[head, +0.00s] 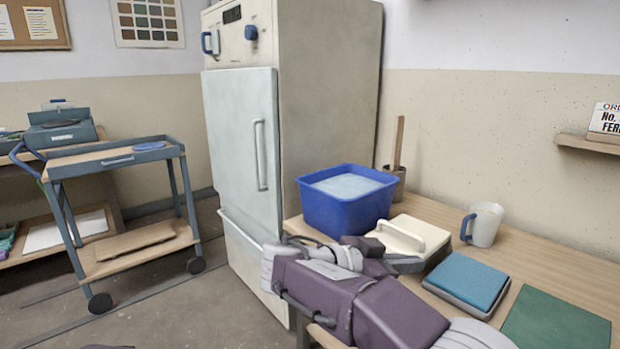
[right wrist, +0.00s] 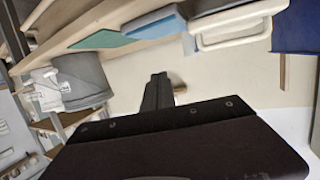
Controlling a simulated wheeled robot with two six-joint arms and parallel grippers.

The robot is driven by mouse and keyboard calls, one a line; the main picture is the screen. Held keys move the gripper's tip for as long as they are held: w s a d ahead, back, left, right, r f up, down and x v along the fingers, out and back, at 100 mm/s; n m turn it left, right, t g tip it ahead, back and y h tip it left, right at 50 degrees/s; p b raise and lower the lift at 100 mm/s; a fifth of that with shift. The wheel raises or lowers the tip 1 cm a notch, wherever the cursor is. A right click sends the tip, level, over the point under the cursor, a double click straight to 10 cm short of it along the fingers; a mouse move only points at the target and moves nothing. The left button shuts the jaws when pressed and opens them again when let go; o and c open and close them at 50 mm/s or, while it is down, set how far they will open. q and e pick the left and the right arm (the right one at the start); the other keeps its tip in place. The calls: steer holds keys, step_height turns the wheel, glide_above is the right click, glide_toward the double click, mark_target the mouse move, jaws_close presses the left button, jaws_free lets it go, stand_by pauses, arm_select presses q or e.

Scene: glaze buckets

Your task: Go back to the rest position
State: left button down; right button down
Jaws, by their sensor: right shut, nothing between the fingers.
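My right arm reaches in from the lower right in the head view, folded over the near left part of the wooden table. My right gripper (head: 378,266) is at the dark end of the arm, in front of the white-lidded box, partly hidden by the arm's own links. In the right wrist view the fingers (right wrist: 157,92) are together with nothing between them. I cannot tell the exact gap between gripper and box. My left gripper does not show.
The wooden table (head: 560,258) holds a blue bucket (head: 345,213), the white-lidded box (head: 410,234), a white mug (head: 482,226), a blue tile block (head: 466,282) and a green sheet (head: 556,322). A tall cabinet (head: 330,90) stands behind. A cart (head: 112,158) is left; floor between is clear.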

steer(key=s+d+f+n+g+y+p, duration=0.2)
steer(key=s+d+f+g+y+p, duration=0.2)
steer(key=s+d+f+g, duration=0.5)
steer(key=s+f+n+t+y+p, duration=0.25)
steer(key=s+f+y, duration=0.25)
steer(key=s+f, duration=0.3)
steer(key=s+a+f+n+y, duration=0.1)
steer(key=a+f+n+y, duration=0.45)
steer(key=a+f, duration=0.25)
step_height(320, 180, up, 38)
steer(key=w+a+n+t+p, duration=0.1)
steer(key=w+n+t+p, duration=0.1)
steer(key=p, duration=3.5)
steer(key=shift+w+a+n, duration=0.2)
steer(key=shift+w+n, duration=0.25)
steer(key=shift+n, duration=0.35)
